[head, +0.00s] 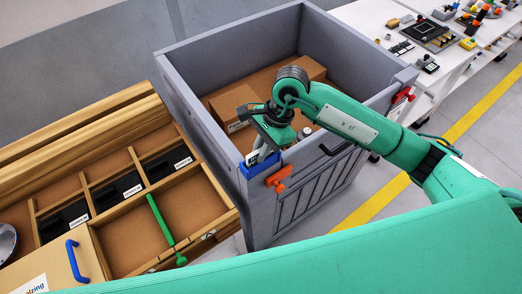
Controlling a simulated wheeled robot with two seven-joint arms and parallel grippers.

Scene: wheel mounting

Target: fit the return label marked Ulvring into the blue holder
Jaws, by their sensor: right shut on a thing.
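The blue holder (259,167) is fixed on the near top edge of the grey bin (215,150). My right gripper (266,143) is over that edge, just above the holder, pointing down. It is shut on a small whitish label (252,157), which shows at the holder's upper left. The print on it is too small to read. I cannot tell whether the label is inside the holder or just above it, as the fingers partly cover it. My left gripper is not in view.
Orange-red latches (279,179) sit on the bin's outside. A cardboard box (235,110) lies inside the bin. At left, a wooden drawer (200,205) has compartments with black label-bearing items (120,190) and a green bar (160,222). White tables with parts stand at back right.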

